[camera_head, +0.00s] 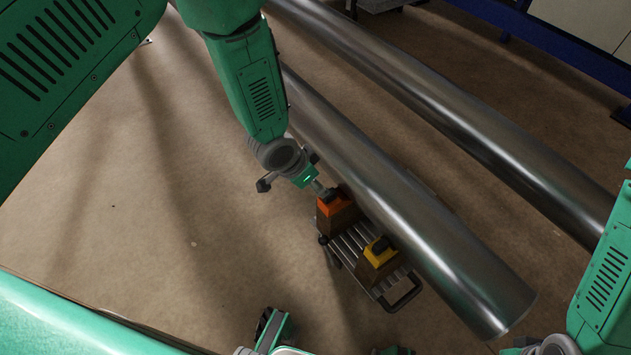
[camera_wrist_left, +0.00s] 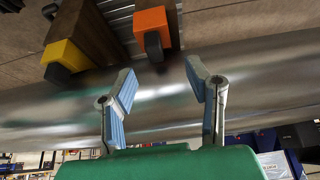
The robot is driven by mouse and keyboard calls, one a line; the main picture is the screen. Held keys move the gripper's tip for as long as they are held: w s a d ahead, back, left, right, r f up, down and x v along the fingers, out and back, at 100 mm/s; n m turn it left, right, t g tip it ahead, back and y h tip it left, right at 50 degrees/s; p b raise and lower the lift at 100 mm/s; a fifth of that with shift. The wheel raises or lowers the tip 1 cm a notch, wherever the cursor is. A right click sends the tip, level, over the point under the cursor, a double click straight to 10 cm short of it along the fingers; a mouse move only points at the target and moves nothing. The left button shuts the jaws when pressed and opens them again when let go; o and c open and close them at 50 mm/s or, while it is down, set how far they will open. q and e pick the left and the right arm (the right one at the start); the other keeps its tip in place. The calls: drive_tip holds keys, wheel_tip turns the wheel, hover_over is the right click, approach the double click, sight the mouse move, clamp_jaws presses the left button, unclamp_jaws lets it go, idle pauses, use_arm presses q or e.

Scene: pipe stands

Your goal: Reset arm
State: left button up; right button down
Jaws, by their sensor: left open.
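My left gripper (camera_head: 318,187) hangs from the green arm that comes in from the upper left. It is small and partly hidden in the head view, close to the orange-topped block (camera_head: 334,203). In the left wrist view its two blue-grey fingers (camera_wrist_left: 165,90) stand apart with nothing between them. The orange block (camera_wrist_left: 155,28) and the yellow block (camera_wrist_left: 66,57) show beyond the fingertips there. My right arm enters at the right edge of the head view, and its gripper cannot be made out.
A shiny pipe (camera_head: 420,215) runs diagonally just beside the blocks. A second pipe (camera_head: 470,125) lies parallel behind it. The yellow-topped block (camera_head: 379,251) stands on a small metal-railed stand (camera_head: 352,243). Bare floor (camera_head: 130,190) is open to the left.

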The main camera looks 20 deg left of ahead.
use_arm(q)
drive_tip(key=s+a+n+g+y, duration=0.15)
drive_tip(key=s+a, duration=0.35)
drive_tip(key=s, duration=0.5)
drive_tip(key=s+a+f+n+g+y, duration=0.1)
drive_tip(key=s+a+n, duration=0.3)
drive_tip(key=s, duration=0.5)
drive_tip(key=s+a+n+g+y, duration=0.15)
drive_tip(key=s+a, duration=0.35)
drive_tip(key=s, duration=0.5)
wheel_tip(320, 180, up, 17)
drive_tip(key=p, duration=1.8)
drive_tip(key=shift+w+t+h, duration=0.2)
drive_tip(key=shift+t+h, duration=0.1)
drive_tip(key=shift+h, duration=0.1)
drive_tip(key=shift+w+f, duration=0.15)
